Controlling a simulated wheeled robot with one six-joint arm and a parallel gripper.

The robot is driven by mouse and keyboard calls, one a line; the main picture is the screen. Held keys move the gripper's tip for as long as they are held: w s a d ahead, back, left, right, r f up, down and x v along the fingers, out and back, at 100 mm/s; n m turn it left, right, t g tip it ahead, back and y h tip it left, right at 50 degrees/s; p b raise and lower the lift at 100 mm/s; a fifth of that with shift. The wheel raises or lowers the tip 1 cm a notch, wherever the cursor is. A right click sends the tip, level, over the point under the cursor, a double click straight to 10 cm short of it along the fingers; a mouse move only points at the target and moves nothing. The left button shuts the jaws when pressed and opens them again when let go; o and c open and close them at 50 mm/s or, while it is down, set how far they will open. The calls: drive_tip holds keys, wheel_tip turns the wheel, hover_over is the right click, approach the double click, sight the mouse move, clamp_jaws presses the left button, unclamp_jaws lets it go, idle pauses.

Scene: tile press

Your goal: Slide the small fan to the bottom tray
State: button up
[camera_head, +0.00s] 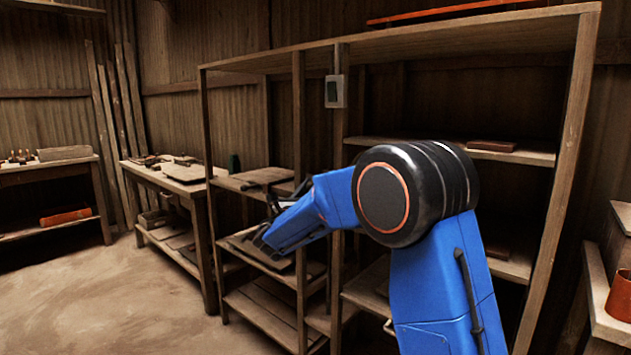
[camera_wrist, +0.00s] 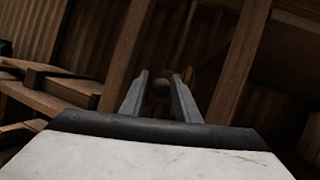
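I cannot make out the small fan for certain in either view. My gripper (camera_wrist: 160,78) shows in the wrist view with its two grey fingers apart and a gap between them. The bay has an upper shelf (camera_head: 232,184), a middle shelf (camera_head: 312,271) and a bottom tray (camera_head: 262,312).
Wooden posts (camera_head: 300,130) frame the bay closely. A grey box (camera_head: 336,91) is fixed on one post. A reddish-brown block (camera_head: 491,145) lies on the right bay's shelf. A workbench (camera_head: 165,180) stands to the left. The floor (camera_head: 110,300) in front is clear.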

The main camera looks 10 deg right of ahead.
drive_tip(key=shift+x, duration=1.55)
clamp_jaws()
wheel_tip(320, 180, down, 27)
drive_tip(key=shift+r, duration=0.2)
drive_tip(key=shift+s, duration=0.1)
unclamp_jaws()
drive_tip(key=shift+f, duration=0.1)
drive_tip(key=shift+a, duration=0.1)
